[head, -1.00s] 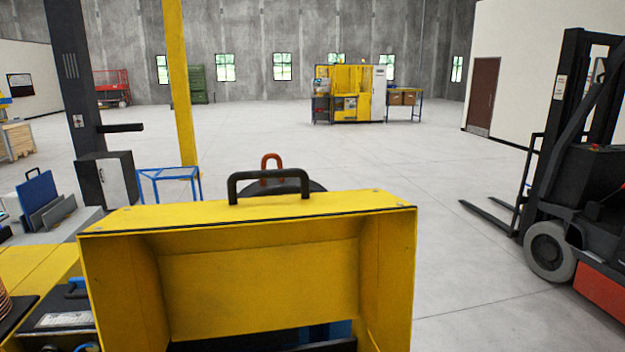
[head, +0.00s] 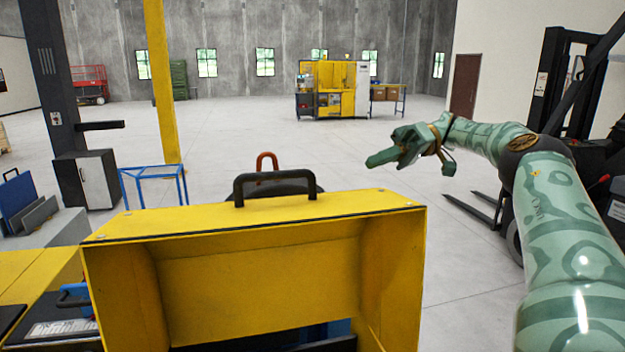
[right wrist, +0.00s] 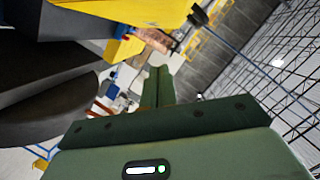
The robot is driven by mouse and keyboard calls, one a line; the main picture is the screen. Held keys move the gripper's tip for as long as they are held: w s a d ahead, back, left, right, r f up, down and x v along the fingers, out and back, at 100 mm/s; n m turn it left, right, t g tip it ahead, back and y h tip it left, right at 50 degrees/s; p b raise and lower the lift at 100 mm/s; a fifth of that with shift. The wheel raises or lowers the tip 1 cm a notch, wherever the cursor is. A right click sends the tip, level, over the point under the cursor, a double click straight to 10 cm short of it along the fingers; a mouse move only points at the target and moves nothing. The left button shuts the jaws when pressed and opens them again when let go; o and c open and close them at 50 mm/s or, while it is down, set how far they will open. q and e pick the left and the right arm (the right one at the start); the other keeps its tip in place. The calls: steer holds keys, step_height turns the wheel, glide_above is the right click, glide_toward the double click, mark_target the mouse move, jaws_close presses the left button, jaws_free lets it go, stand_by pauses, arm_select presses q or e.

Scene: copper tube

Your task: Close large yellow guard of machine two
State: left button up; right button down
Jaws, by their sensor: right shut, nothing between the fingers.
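The large yellow guard (head: 262,282) stands raised in the front middle of the head view, its hollow inside facing me. A black handle (head: 274,178) is fixed on its top edge. My right gripper (head: 372,163) is shut and empty, held in the air to the right of the handle and above the guard's right end, apart from both. In the right wrist view its green fingers (right wrist: 158,88) lie together, and a yellow panel (right wrist: 140,10) shows at the top. My left gripper is not in view.
An orange-red hook-shaped handle (head: 267,160) shows behind the guard. A forklift (head: 570,120) stands at the right, partly behind my right arm. A blue frame (head: 153,180) and a yellow post (head: 162,90) stand at the left.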

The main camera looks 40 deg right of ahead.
steer(key=a+p, duration=0.2)
steer(key=a, duration=0.1)
steer(key=s+a+m+y+p, duration=0.1)
steer(key=a+p, duration=0.1)
steer(key=a, duration=0.2)
steer(key=a+m+p, duration=0.1)
steer(key=a+p, duration=0.2)
steer(key=a, duration=0.1)
steer(key=shift+s+f+y, duration=0.15)
steer(key=shift+f+y, duration=0.1)
steer(key=shift+y, duration=0.05)
steer(key=shift+s+f, duration=0.25)
steer(key=shift+f, duration=0.05)
steer(key=shift+w+a+f, duration=0.1)
steer(key=shift+w+a, duration=0.05)
